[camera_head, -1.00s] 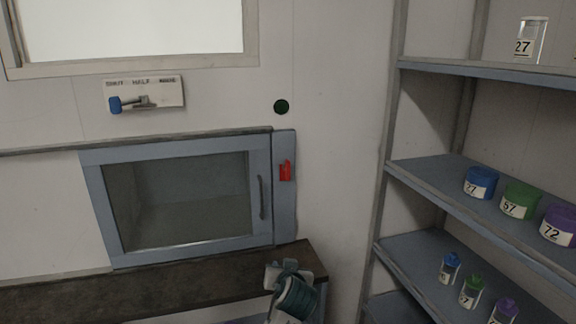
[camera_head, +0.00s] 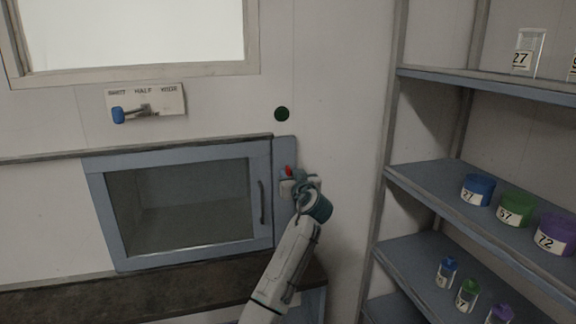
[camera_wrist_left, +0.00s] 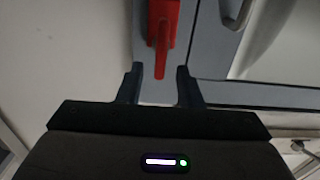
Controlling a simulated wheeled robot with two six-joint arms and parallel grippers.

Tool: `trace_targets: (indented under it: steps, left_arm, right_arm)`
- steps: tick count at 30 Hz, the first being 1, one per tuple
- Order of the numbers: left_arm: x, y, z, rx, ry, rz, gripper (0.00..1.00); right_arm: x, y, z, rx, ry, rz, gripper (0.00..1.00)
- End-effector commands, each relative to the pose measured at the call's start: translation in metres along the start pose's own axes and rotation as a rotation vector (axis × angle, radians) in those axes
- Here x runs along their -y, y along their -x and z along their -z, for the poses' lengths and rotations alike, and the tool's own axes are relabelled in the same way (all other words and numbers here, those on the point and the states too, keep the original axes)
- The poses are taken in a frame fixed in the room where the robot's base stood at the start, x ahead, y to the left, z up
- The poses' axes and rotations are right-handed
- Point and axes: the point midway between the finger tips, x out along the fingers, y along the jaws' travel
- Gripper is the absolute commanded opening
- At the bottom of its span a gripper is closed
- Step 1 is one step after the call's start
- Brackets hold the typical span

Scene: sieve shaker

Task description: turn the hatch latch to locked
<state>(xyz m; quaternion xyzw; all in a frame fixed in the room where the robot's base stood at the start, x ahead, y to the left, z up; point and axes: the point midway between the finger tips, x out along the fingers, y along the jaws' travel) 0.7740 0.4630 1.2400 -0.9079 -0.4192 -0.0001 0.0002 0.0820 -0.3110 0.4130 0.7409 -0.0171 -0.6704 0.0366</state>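The hatch (camera_head: 98,200) is a blue-framed glass door in the wall and looks closed. Its red latch (camera_head: 288,170) is on the blue strip right of the door, mostly hidden behind my left gripper (camera_head: 290,180) in the head view. In the left wrist view the red latch (camera_wrist_left: 163,30) points at the gripper, its narrow end between the two dark fingertips (camera_wrist_left: 160,78). The fingers are open, with a gap on each side of the latch. My right gripper does not show.
A dark ledge (camera_head: 60,292) runs below the hatch. A blue shelf rack (camera_head: 425,183) with numbered containers stands at the right.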

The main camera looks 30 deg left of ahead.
Motion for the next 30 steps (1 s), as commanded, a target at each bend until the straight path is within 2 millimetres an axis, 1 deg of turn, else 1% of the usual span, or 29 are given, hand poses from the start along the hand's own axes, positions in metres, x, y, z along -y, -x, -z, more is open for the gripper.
trace_targets:
  steps: [1,6,11,18,23,24,30]
  left_arm:
    - [0.001,-0.009,0.004,0.000,-0.002,0.001,0.33]
    - [0.000,-0.028,0.002,0.001,-0.001,0.000,0.33]
    - [0.000,-0.034,0.000,0.001,0.001,-0.001,0.33]
    - [0.000,-0.034,-0.001,0.001,0.001,-0.001,0.33]
    - [0.000,-0.034,-0.001,0.001,0.001,-0.001,0.01]
    - [0.000,-0.034,-0.001,0.001,0.001,-0.001,0.00]
    - [0.000,-0.034,-0.001,0.001,-0.004,-0.001,0.00]
  right_arm:
    - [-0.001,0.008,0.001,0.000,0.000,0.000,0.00]
    - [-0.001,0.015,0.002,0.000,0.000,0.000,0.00]
    - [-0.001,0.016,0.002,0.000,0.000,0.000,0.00]
    - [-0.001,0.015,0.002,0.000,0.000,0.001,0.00]
    - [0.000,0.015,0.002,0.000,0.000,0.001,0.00]
    - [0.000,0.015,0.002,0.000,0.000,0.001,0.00]
    - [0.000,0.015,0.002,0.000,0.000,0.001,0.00]
